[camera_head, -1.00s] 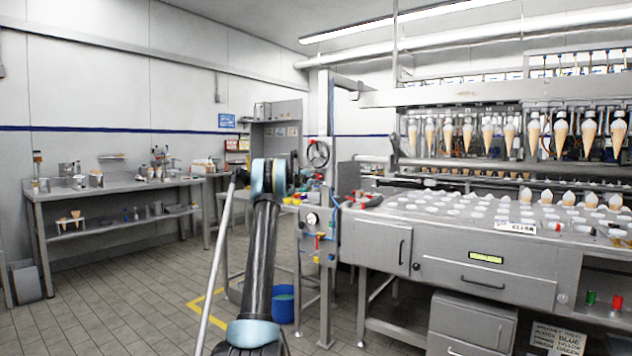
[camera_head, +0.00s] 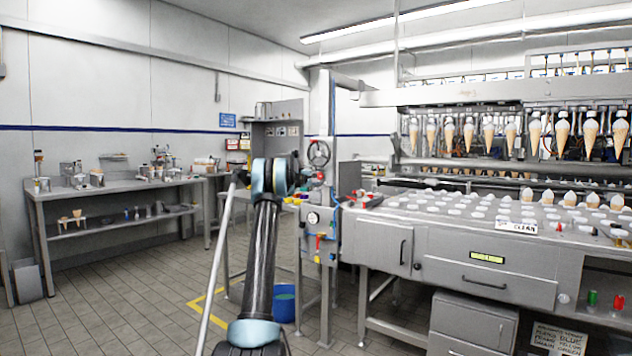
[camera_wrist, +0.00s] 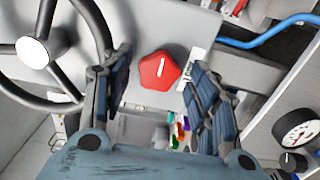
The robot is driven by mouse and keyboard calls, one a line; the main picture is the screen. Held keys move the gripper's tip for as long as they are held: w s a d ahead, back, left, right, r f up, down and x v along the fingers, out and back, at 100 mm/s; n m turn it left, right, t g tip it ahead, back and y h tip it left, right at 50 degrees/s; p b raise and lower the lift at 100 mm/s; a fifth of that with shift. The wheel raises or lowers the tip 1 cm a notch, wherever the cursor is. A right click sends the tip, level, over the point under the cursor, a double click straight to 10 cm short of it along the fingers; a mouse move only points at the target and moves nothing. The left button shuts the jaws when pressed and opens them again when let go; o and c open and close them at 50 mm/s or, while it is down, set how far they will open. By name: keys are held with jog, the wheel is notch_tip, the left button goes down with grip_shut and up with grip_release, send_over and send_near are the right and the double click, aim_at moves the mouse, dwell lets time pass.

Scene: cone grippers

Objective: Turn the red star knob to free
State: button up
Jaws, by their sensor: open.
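The red star knob (camera_wrist: 159,71) sits on a grey panel in the wrist view, with a white pointer line on its face that stands nearly upright in the picture. A small white label strip lies just right of it. My gripper (camera_wrist: 158,85) is open, with one finger to the left of the knob and one to the right. The knob shows between and slightly beyond the fingertips, and I see no contact. In the head view the red knob (camera_head: 320,175) is small on the column, partly beside my arm, and the fingers are hidden there.
A black handwheel (camera_wrist: 33,50) is close to the left finger in the wrist view. A pressure gauge (camera_wrist: 298,130) and a blue hose (camera_wrist: 265,40) are on the right. In the head view, the cone machine (camera_head: 480,260) stands right of the column and a blue bucket (camera_head: 284,308) is on the floor.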

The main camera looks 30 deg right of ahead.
jog(key=shift+m, duration=0.3)
jog(key=m, duration=0.3)
jog(key=shift+s+m, duration=0.1)
jog(key=shift+m, duration=0.3)
jog(key=m, duration=1.4)
jog(key=s+a, duration=0.5)
jog(key=a, duration=0.3)
jog(key=s+a+y, duration=0.1)
jog(key=s+a, duration=0.5)
jog(key=a, duration=0.3)
jog(key=s+a+n+g+y, duration=0.1)
jog(key=s+a, duration=0.4)
jog(key=a, duration=0.3)
jog(key=shift+s+a+r, duration=0.2)
jog(key=shift+s+a, duration=0.05)
jog(key=shift+a, duration=0.1)
